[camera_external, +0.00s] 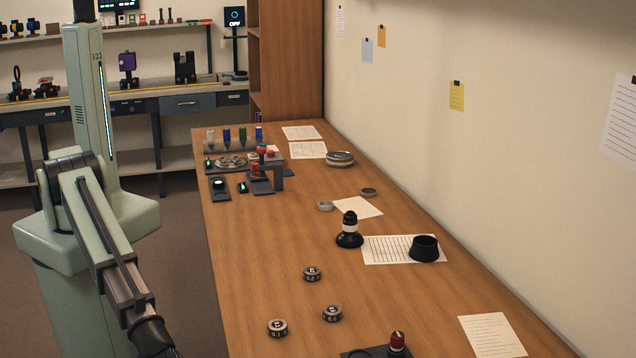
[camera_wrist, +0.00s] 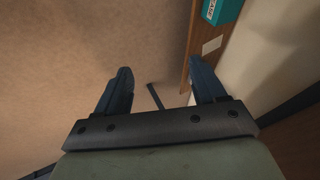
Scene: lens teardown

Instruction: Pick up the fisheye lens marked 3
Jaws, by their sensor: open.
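Three small dark round lenses with pale label bands stand on the wooden table in the external view: one farther back (camera_external: 312,274), one in front to the right (camera_external: 332,313) and one in front to the left (camera_external: 277,328). Their marks are too small to read surely, so I cannot tell which is marked 3. My gripper (camera_wrist: 158,75) shows in the wrist view with its two fingers apart and nothing between them. No lens is in the wrist view. In the external view my arm runs off the bottom edge left of the table, and the fingers are hidden.
A black-and-white lens assembly (camera_external: 349,232) and a black hood (camera_external: 424,248) stand behind the lenses. A dark tray with a red-topped part (camera_external: 397,341) is at the front edge. Tools and colored bottles crowd the table's far end. The wall borders the right.

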